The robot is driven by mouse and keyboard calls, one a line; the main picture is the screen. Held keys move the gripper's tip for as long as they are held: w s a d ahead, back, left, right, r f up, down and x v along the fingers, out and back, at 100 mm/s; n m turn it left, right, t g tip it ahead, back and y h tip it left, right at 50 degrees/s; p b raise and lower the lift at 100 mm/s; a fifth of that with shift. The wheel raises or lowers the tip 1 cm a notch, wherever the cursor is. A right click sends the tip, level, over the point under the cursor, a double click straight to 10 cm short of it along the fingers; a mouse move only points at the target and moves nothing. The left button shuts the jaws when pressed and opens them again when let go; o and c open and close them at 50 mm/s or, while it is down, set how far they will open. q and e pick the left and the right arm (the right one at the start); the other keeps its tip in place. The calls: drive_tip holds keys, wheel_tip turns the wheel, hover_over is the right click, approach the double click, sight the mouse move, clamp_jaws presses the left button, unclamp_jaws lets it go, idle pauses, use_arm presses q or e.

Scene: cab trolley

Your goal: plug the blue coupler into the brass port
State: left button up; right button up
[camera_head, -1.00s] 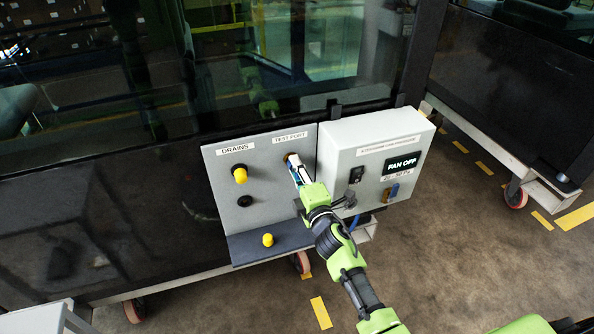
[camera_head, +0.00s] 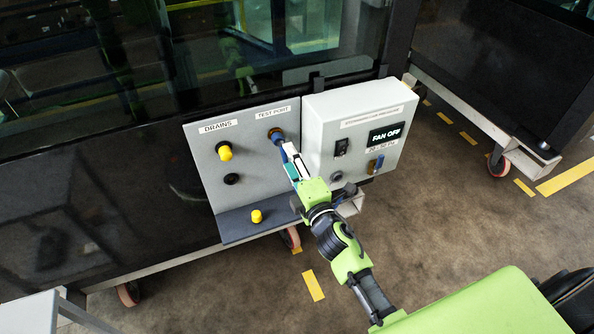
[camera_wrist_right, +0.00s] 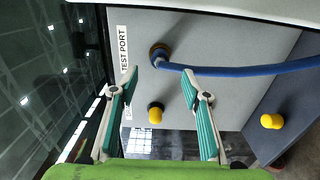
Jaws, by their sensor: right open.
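The brass port (camera_head: 275,133) is under the TEST PORT label on the grey panel; it also shows in the right wrist view (camera_wrist_right: 157,50). The blue coupler (camera_wrist_right: 167,63) is at the port's mouth, in line with it, and its blue hose (camera_wrist_right: 240,70) bends away to the right in that view. They look joined, but I cannot tell whether the coupler is fully seated. In the head view blue (camera_head: 280,141) shows between port and gripper. My right gripper (camera_wrist_right: 162,69) is open, its fingertips apart and back from the coupler. My left gripper is not in view.
Yellow-capped drain (camera_head: 225,153) and a black fitting (camera_head: 231,179) are left of the port. A yellow cap (camera_head: 257,216) stands on the ledge (camera_head: 235,224) below. The control box (camera_head: 355,120), reading FAN OFF, juts out right of the port.

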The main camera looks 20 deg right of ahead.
drive_tip(key=shift+s, duration=2.25)
drive_tip(key=o, duration=1.2)
drive_tip(key=shift+c, duration=0.2)
drive_tip(key=s+b, duration=0.1)
drive_tip(key=s, duration=0.8)
drive_tip(key=shift+d, duration=0.2)
